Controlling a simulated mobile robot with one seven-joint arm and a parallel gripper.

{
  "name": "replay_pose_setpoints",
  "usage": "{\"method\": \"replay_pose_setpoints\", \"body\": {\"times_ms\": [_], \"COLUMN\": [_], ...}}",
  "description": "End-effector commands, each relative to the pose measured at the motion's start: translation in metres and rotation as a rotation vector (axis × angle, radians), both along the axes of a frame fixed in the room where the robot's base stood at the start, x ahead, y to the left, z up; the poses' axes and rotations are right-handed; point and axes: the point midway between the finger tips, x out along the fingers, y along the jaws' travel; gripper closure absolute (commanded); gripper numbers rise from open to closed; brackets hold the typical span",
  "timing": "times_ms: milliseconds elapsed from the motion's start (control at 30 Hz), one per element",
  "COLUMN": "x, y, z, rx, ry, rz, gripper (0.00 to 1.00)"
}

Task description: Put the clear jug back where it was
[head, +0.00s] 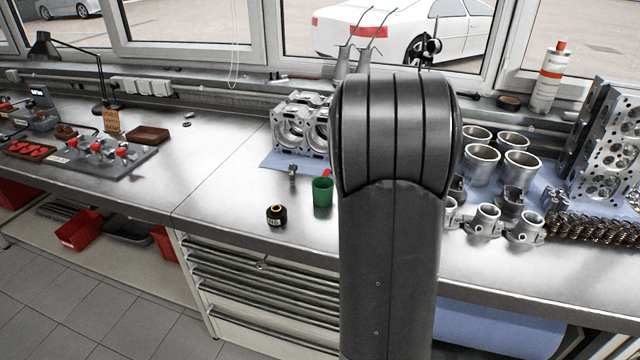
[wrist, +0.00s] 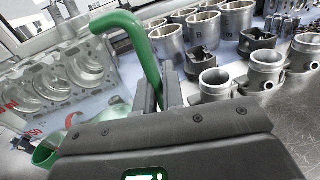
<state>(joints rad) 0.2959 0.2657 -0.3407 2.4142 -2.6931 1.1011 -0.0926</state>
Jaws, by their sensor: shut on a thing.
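In the wrist view my gripper (wrist: 159,88) is shut on a bent green handle, which I take to be that of the clear jug (wrist: 127,22). The handle rises between the two fingers and curves left. Clear, faintly green material shows left of the fingers, but the jug's outline and base are hard to make out. I cannot tell whether it touches the bench. In the head view my arm hides the gripper and most or all of the jug.
A green cup (head: 322,192) and a small black-capped container (head: 276,215) stand on the bench (head: 225,185) left of my arm. An engine block (head: 298,122) is behind them. Cylinder liners (head: 482,163), pistons and springs (head: 605,230) crowd the right. Bare bench lies farther left.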

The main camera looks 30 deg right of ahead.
Motion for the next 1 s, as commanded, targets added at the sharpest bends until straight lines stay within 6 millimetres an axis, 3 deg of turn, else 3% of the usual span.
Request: {"method": "replay_pose_setpoints", "body": {"times_ms": [233, 367, 667, 900, 1000], "x": [0.005, 0.025, 0.117, 0.205, 0.233], "y": [0.001, 0.006, 0.046, 0.113, 0.142], "z": [-0.001, 0.001, 0.010, 0.017, 0.019], "rx": [0.004, 0.000, -0.014, -0.011, -0.005], "ry": [-0.011, -0.008, -0.003, -0.005, -0.008], "rz": [0.003, 0.015, 0.069, 0.140, 0.167], "gripper": [1.00, 1.00, 1.00, 1.00, 1.00]}}
